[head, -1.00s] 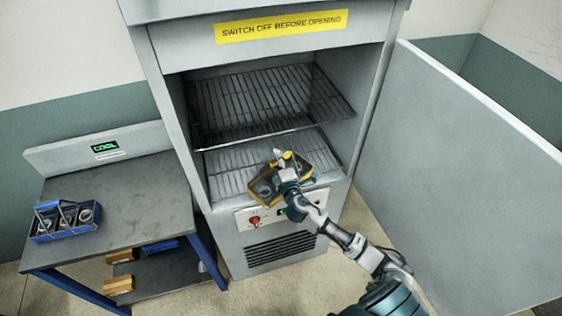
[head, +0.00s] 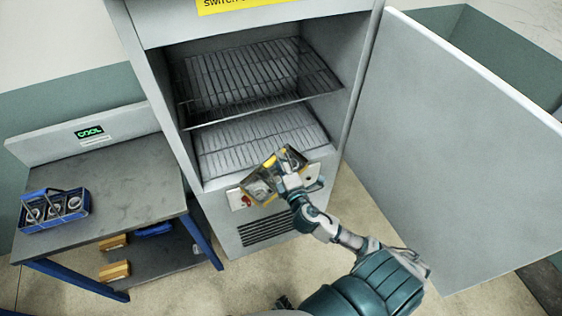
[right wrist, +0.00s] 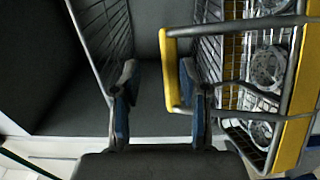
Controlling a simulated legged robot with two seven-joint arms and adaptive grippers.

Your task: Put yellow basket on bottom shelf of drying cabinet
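The yellow basket (head: 262,187) is tilted in the air in front of the drying cabinet (head: 152,80), near the front edge of the bottom shelf (head: 240,145). It holds round metal rings, seen in the right wrist view (right wrist: 290,120). My right gripper (head: 289,175) is at the basket and carries it by the handle. In the wrist view the yellow handle bar lies between the fingers (right wrist: 157,90), close to the right one, with a gap at the left one. The wire upper shelf (head: 250,85) and the bottom shelf look empty. My left gripper is out of view.
The cabinet door (head: 450,130) stands wide open on the right. On the left, a grey table (head: 130,190) bears a blue basket (head: 55,210) with rings, beside a "COOL" sign (head: 90,132).

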